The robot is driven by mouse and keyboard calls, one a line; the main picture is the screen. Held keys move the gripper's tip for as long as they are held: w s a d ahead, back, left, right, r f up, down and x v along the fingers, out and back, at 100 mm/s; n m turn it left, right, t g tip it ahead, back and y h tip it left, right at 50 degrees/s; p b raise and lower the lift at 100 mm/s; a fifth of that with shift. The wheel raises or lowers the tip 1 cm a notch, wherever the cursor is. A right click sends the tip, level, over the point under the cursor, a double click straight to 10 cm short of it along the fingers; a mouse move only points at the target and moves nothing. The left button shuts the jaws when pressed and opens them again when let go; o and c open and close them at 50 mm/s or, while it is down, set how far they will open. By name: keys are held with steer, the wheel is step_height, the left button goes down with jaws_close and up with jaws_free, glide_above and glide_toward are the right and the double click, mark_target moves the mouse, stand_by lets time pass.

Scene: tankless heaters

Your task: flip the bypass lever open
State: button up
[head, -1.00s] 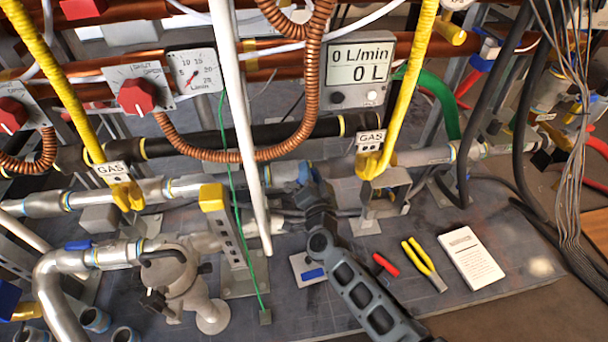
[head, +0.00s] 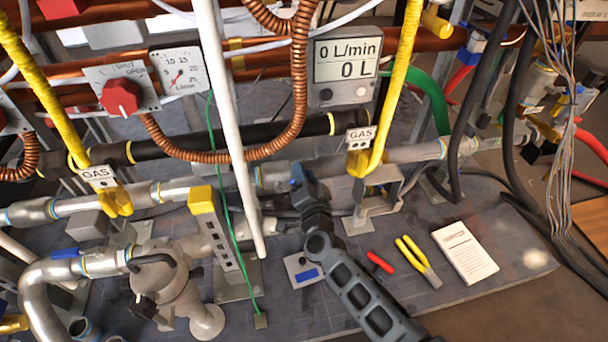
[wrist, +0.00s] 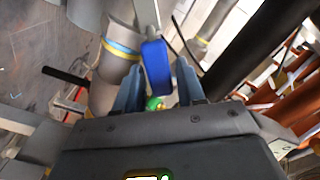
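A blue lever handle (wrist: 156,65) shows in the wrist view, beside a grey pipe with a yellow and blue band. It lies in the gap between my gripper's fingertips (wrist: 157,78), with a finger on each side. The fingers are apart; I cannot tell whether either touches the handle. In the head view my gripper (head: 303,190) reaches the grey pipe at mid-picture. A small blue patch there is mostly hidden by my gripper, so the lever's angle is unclear. Another blue lever (head: 65,253) sits on the lower-left pipe.
A white pipe (head: 228,130) and a green wire hang left of my gripper. A yellow gas pipe (head: 400,80) and a bracket stand to its right. A flow display (head: 346,70) reads 0 L.

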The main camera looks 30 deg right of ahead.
steer(key=shift+o, duration=0.7)
steer(key=p+v, duration=0.3)
steer(key=v, duration=0.4)
steer(key=shift+s+a, duration=0.15)
steer(key=shift+s, duration=0.2)
